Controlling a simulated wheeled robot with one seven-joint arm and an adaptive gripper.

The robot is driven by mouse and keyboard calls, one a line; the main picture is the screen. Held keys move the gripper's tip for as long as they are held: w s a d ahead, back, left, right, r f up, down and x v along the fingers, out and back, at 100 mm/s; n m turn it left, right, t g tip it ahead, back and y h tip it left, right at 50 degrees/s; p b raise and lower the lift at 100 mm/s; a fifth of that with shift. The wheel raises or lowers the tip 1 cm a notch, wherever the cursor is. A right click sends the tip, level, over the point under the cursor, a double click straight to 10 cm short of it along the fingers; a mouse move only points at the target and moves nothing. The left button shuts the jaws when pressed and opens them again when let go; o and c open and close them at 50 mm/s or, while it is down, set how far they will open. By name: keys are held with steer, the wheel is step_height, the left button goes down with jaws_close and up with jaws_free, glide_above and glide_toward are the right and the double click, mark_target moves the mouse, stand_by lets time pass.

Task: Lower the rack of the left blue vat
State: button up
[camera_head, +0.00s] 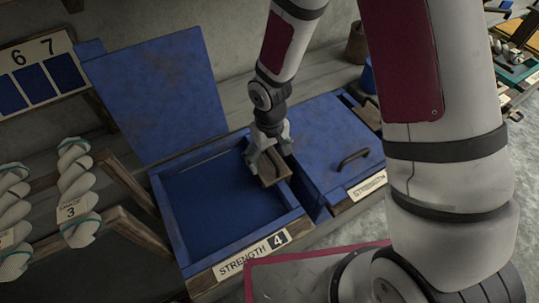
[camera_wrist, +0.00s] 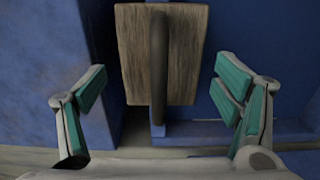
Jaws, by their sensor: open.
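The left blue vat (camera_head: 188,245) stands open, with its blue lid (camera_head: 160,95) tilted up behind it. Its front carries a label reading STRENGTH 4 (camera_head: 250,255). Its inside looks dark blue, and I cannot make out a rack in it. A brown wooden block (camera_head: 275,172) is at the vat's right side; in the wrist view the block (camera_wrist: 188,55) has a dark upright bar (camera_wrist: 158,70) in front of it. My gripper (camera_head: 267,160) is open over the block. In the wrist view its teal-padded fingers (camera_wrist: 160,88) stand on either side of the block, with visible gaps.
A second blue vat (camera_head: 325,135) with a shut lid and a dark handle (camera_head: 353,158) stands close on the right. White twisted skeins (camera_head: 76,190) hang on wooden bars (camera_head: 140,235) at the left. A board numbered 6 and 7 (camera_head: 40,75) is on the wall.

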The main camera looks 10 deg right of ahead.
step_height(320, 180, up, 6)
steer(key=p, duration=0.3)
steer(key=shift+p, duration=0.4)
steer(key=shift+r+p, duration=0.3)
steer(key=shift+r, duration=0.25)
steer(key=shift+d, duration=0.1)
steer(key=s+d+r+m+t, duration=0.1)
steer(key=s+d+r, duration=0.15)
steer(key=r, duration=0.45)
steer(key=s+d+r+m+t, duration=0.1)
steer(key=d+r, duration=0.3)
steer(key=r, duration=0.3)
steer(key=s+d+r, duration=0.1)
steer(key=d+r, duration=0.2)
steer(key=r, duration=0.4)
steer(key=s+d+r+m+t, duration=0.2)
steer(key=s+d+r, duration=0.2)
steer(key=s+r, duration=0.6)
steer(key=s, duration=0.5)
steer(key=shift+s+r+m+t, duration=0.15)
steer(key=shift+r+m+t, duration=0.15)
steer(key=shift+t, duration=0.1)
